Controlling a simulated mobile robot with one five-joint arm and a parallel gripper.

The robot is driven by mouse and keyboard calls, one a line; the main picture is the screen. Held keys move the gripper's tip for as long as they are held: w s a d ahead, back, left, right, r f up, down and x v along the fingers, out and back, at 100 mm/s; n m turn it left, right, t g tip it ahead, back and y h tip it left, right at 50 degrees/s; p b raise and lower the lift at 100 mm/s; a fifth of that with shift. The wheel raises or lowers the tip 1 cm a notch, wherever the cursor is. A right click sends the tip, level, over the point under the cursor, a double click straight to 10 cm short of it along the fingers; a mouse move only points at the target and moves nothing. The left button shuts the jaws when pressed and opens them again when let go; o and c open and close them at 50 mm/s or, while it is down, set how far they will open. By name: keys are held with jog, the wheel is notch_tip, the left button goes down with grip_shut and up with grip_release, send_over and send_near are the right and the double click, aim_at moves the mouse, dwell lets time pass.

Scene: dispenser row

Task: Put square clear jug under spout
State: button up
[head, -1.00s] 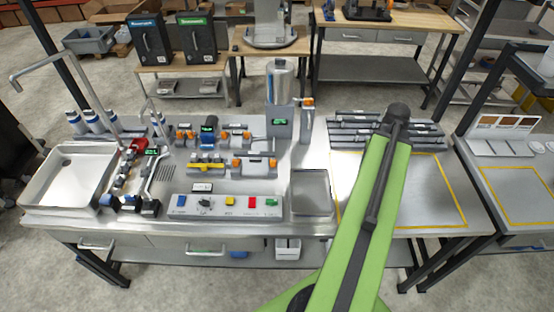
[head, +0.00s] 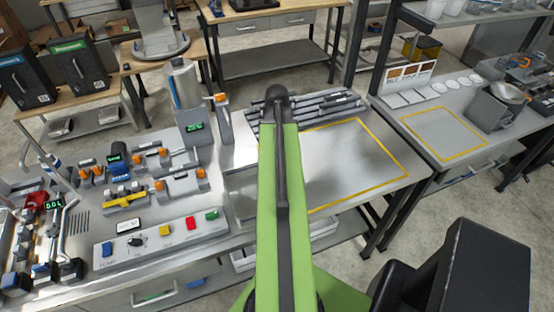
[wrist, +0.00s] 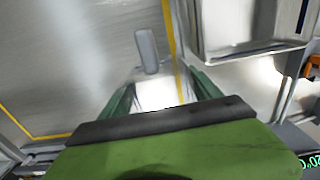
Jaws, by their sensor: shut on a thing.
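In the wrist view, my gripper (wrist: 163,84) is shut on a clear, pale vessel (wrist: 160,95), which looks like the square clear jug. A grey upright handle-like part (wrist: 147,50) shows at its far side. Its lower part is hidden by my gripper. In the head view, my green arm hides the gripper and jug. I cannot tell which spout is meant.
A grey tray (head: 240,190) lies left of the yellow-outlined area (head: 350,165) and also shows in the wrist view (wrist: 252,48). A button panel (head: 160,243) lies along the bench front. Grey bars (head: 310,108) lie behind. A second bench (head: 445,130) stands to the right.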

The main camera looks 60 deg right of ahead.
jog(key=f+b, duration=0.2)
jog(key=f, duration=0.1)
jog(key=shift+s+d+f, duration=0.1)
jog(key=shift+d+f, duration=0.05)
jog(key=shift+d, duration=0.05)
jog(key=shift+s+r+p, duration=0.1)
jog(key=shift+r+p, duration=0.15)
jog(key=shift+p, duration=0.05)
jog(key=shift+d+f, duration=0.1)
jog(key=shift+f, duration=0.15)
jog(key=o, duration=1.4)
jog(key=shift+r, duration=0.1)
notch_tip(320, 180, up, 12)
jog(key=p, duration=1.2)
jog(key=shift+r, duration=0.2)
